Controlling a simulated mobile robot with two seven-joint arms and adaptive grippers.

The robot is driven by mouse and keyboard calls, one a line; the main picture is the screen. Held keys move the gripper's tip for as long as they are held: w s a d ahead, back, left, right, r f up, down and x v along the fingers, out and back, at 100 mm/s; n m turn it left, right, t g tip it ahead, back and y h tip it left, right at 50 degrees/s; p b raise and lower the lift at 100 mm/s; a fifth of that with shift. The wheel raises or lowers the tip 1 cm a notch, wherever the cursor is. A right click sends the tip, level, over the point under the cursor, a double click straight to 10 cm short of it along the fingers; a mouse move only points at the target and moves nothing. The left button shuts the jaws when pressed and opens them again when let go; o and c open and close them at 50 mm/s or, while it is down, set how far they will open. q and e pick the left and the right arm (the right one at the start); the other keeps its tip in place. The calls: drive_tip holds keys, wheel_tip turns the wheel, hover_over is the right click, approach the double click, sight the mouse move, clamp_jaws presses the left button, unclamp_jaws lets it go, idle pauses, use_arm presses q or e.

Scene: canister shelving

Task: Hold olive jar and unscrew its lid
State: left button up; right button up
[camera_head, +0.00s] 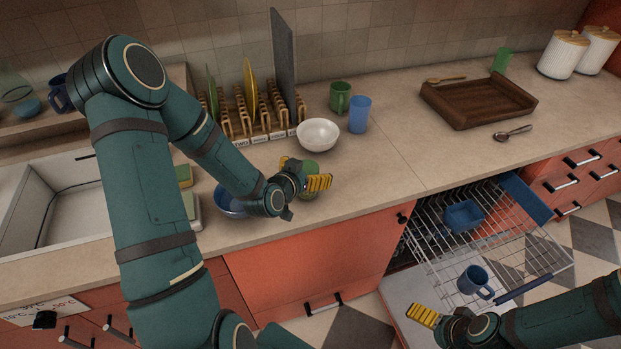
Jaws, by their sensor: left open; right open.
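A green jar (309,167), which looks like the olive jar, stands on the counter just left of the picture's middle. My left gripper (305,180) is open at the jar, with its yellow finger pads beside and in front of it. The pads and wrist hide much of the jar, and I cannot tell whether they touch it. The lid cannot be made out clearly. My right gripper (425,316) is open and empty, low in the view near the open dishwasher, well away from the jar.
A white bowl (318,134), green mug (340,98) and blue cup (359,114) stand behind the jar. A blue bowl (230,203) sits left of it. The dishwasher rack (520,255) is pulled out at the right. The counter right of the jar is clear.

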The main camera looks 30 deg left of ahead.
use_arm(q)
drive_tip(key=shift+s, duration=0.1)
drive_tip(key=shift+c, duration=1)
drive_tip(key=c, duration=1.2)
drive_tip(key=shift+r, duration=0.1)
wheel_tip(320, 180, up, 10)
drive_tip(key=shift+p, duration=0.35)
